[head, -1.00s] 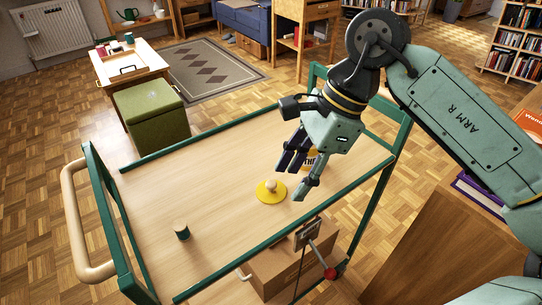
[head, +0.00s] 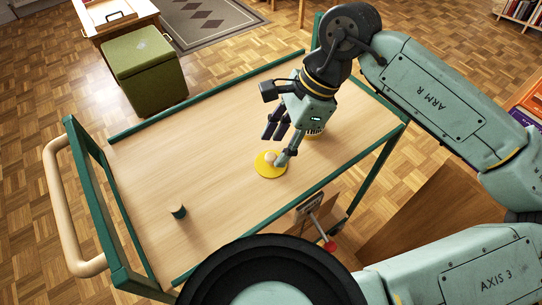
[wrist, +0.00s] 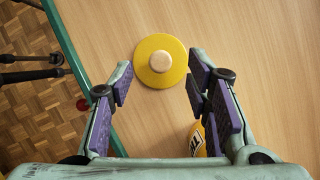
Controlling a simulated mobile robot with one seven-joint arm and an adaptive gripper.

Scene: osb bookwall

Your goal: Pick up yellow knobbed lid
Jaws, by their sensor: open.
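The yellow knobbed lid (head: 270,164) lies flat on the wooden top of the cart (head: 220,190), its pale round knob facing up. In the wrist view the lid (wrist: 160,61) sits beyond the fingertips, centred between the two fingers. My gripper (head: 277,145) is open and empty, above and close to the lid, with one fingertip overlapping the lid's right edge in the head view. In the wrist view my gripper (wrist: 158,82) shows its purple finger pads spread wide on either side.
A small dark green cylinder (head: 179,212) stands at the cart's front left. Green rails (head: 200,98) edge the cart. The cart's left half is mostly clear.

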